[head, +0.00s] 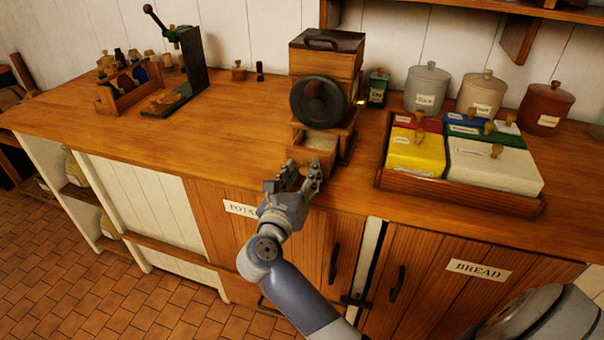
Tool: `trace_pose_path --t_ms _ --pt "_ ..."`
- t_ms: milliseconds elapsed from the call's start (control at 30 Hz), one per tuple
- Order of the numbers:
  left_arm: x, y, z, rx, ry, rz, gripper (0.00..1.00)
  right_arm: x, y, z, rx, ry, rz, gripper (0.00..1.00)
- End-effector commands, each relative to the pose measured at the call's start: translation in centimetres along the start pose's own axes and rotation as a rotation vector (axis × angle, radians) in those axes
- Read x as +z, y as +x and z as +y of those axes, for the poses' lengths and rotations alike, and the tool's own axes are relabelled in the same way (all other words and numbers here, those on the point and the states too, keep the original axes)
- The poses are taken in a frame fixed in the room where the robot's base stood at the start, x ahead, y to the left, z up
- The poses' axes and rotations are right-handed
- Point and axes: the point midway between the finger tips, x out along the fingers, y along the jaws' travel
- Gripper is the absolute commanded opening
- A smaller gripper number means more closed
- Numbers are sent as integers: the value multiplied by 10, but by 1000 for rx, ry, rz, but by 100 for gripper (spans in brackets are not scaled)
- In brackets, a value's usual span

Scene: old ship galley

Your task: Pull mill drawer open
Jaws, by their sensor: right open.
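The wooden mill (326,62) stands on the counter, with a dark round wheel (318,101) on its front and a dark lid with a handle on top. Below the wheel, the mill drawer (325,158) sticks out toward me, and its pale inside shows from above. My right gripper (303,168) is open at the drawer's front. Its fingers hide part of the drawer front and any knob there; I cannot tell whether they touch it. My left gripper is not in view.
A wooden tray (458,199) of coloured boxes stands right of the mill, with lidded canisters (427,86) behind. A bottle rack (130,92) and a dark lever press (190,70) stand at left. The counter (235,130) left of the mill is mostly clear. Cupboard doors are below.

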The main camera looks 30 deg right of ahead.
Motion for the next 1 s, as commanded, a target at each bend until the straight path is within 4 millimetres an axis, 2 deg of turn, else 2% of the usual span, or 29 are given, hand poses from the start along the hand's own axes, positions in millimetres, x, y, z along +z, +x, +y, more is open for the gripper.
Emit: trace_pose_path --t_ms 167,500,700,1000 --pt "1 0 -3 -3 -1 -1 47 -1 -11 1 3 2 2 41" --pt "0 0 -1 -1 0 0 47 -1 -80 1 3 1 5 41" --pt "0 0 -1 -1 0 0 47 -1 -110 0 1 -1 2 41" --pt "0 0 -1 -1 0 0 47 0 -120 0 0 0 0 41"
